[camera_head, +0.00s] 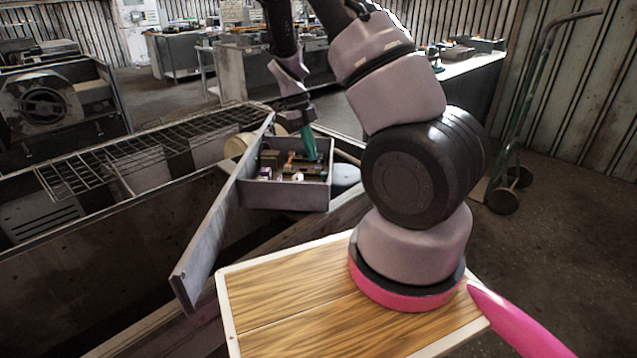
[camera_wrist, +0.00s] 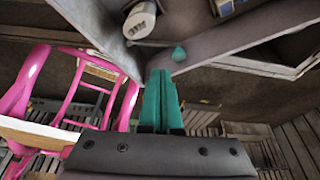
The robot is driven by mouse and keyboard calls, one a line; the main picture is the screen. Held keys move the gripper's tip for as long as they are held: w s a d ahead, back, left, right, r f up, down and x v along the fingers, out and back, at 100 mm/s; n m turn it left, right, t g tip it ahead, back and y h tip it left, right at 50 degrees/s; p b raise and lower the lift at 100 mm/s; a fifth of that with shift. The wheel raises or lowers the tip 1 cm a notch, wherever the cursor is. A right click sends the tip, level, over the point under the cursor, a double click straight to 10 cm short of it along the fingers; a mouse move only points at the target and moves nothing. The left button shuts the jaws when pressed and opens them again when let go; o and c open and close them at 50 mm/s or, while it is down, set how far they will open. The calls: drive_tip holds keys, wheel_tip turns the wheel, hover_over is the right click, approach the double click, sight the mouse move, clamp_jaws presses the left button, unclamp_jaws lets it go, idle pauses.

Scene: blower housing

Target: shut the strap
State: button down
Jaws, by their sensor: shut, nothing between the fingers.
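A long flat grey bar (camera_head: 212,222), which may be the strap, stands out at an angle from the housing (camera_head: 85,240), its near end toward the lower left. A grey open box (camera_head: 290,197) holding small coloured parts sits against its far half. In the wrist view the fingers (camera_wrist: 161,98) are together and empty, close to a corner of grey walls. I cannot tell whether they touch it. No latch or catch can be made out.
A wire grille (camera_head: 125,150) runs along the housing's top. A rounded beige part (camera_head: 238,146) is behind the bar. A hand truck (camera_head: 520,110) stands at the right wall. Benches (camera_head: 180,52) stand farther back, with open floor at right.

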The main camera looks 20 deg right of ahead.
drive_tip(key=shift+f, duration=0.1)
drive_tip(key=x, duration=1)
drive_tip(key=shift+w+a+n+h, duration=0.1)
drive_tip(key=shift+w+n+h, duration=0.25)
drive_tip(key=shift+n, duration=0.55)
drive_tip(key=shift+w+a+n, duration=0.15)
drive_tip(key=shift+w+n, duration=0.1)
drive_tip(key=shift+n, duration=0.25)
drive_tip(key=n, duration=0.1)
drive_tip(key=w+a+n+t+h, duration=0.1)
drive_tip(key=n, duration=0.1)
drive_tip(key=shift+w, duration=0.15)
drive_tip(key=shift+w+a+n+t, duration=0.15)
drive_tip(key=shift+n+t, duration=0.15)
drive_tip(key=shift+n, duration=0.6)
drive_tip(key=shift+w+a+n+t, duration=0.15)
drive_tip(key=shift+n+t, duration=0.15)
drive_tip(key=shift+n, duration=0.6)
